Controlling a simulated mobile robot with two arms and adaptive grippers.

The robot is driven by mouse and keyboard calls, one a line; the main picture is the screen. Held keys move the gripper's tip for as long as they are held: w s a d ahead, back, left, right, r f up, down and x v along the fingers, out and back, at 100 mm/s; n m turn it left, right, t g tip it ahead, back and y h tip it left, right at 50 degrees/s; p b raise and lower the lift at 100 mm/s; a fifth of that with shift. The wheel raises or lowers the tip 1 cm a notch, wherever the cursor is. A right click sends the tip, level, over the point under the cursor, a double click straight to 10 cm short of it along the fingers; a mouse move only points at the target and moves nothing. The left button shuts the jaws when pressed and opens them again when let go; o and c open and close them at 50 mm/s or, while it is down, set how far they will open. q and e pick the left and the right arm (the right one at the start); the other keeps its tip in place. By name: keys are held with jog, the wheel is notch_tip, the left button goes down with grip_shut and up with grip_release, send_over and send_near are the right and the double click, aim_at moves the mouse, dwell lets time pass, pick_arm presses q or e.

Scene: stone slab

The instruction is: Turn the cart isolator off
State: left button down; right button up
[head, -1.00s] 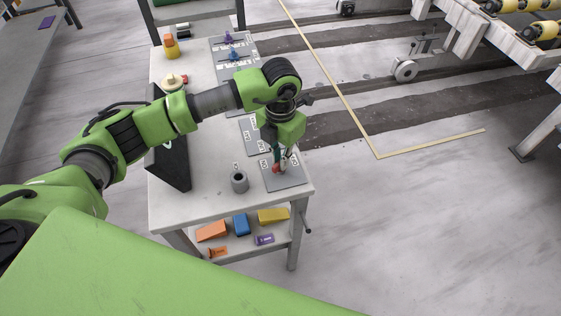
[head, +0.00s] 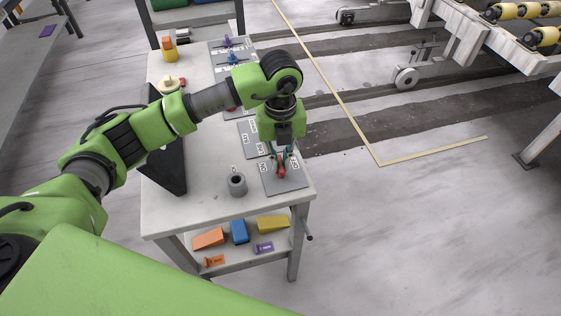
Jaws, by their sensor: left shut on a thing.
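A red-handled switch (head: 281,173) sits on a grey plate (head: 292,184) with small white labels, at the near right corner of the stone-topped bench (head: 210,205). I take it for the cart isolator, but its label is too small to read. My left gripper (head: 281,161) reaches down over the plate from above, its fingers shut on the red handle. The fingers and wrist hide part of the handle and its pivot. My right gripper is not in view.
A grey cylinder (head: 237,185) stands just left of the plate. A black wedge-shaped box (head: 168,167) is farther left. More switch plates, one with a blue handle (head: 233,58), run along the bench behind. Coloured blocks (head: 240,231) lie on the shelf below.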

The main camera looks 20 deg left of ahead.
aim_at(281, 163)
pick_arm(q)
jog(key=shift+w+r+n, duration=0.1)
jog(key=shift+n, duration=0.4)
jog(key=c, duration=2.1)
grip_release()
jog(key=shift+c, duration=0.2)
notch_tip(281, 163, up, 12)
